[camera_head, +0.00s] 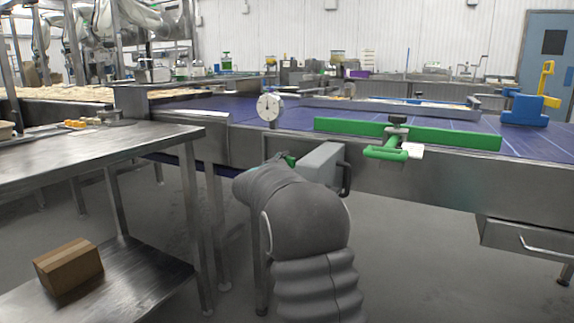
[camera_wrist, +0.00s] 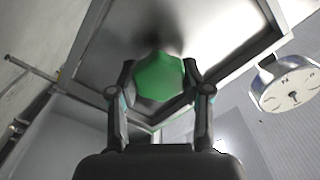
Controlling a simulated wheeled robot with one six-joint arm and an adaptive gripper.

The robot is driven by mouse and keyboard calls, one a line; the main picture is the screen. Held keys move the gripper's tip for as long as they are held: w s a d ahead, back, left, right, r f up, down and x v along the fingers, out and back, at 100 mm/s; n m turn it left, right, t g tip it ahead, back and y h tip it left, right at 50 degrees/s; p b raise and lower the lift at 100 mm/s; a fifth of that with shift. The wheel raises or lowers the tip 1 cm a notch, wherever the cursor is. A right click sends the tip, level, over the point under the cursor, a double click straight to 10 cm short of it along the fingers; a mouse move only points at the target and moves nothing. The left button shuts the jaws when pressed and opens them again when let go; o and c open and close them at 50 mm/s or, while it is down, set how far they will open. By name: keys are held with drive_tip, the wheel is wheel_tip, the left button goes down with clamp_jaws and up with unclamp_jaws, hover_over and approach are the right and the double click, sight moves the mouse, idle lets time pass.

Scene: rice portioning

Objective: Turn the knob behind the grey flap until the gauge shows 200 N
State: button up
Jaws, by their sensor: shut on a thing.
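The green knob (camera_wrist: 158,77) sits in a grey recessed housing in the wrist view. My gripper (camera_wrist: 160,88) is shut on it, with one finger on each side. In the head view only a small green part (camera_head: 290,160) shows past my arm, which hides most of my gripper. The grey flap (camera_head: 322,162) stands open beside my wrist, with a dark handle at its right. The round white gauge (camera_head: 268,107) stands above on the conveyor's edge. It also shows tilted in the wrist view (camera_wrist: 290,88); its needle is visible, but the reading is too small to tell.
A steel table (camera_head: 95,155) stands at left, with a cardboard box (camera_head: 68,265) on its lower shelf. The blue conveyor (camera_head: 235,104) runs behind the gauge. A green bar (camera_head: 455,136) with a green clamp handle (camera_head: 385,153) is to the right. Open floor lies at lower right.

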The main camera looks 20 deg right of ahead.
drive_tip(key=o, duration=1.2)
drive_tip(key=shift+s+d, duration=0.1)
drive_tip(key=shift+d, duration=0.2)
drive_tip(key=shift+c, duration=0.2)
drive_tip(key=shift+a, duration=0.25)
drive_tip(key=v, duration=1.2)
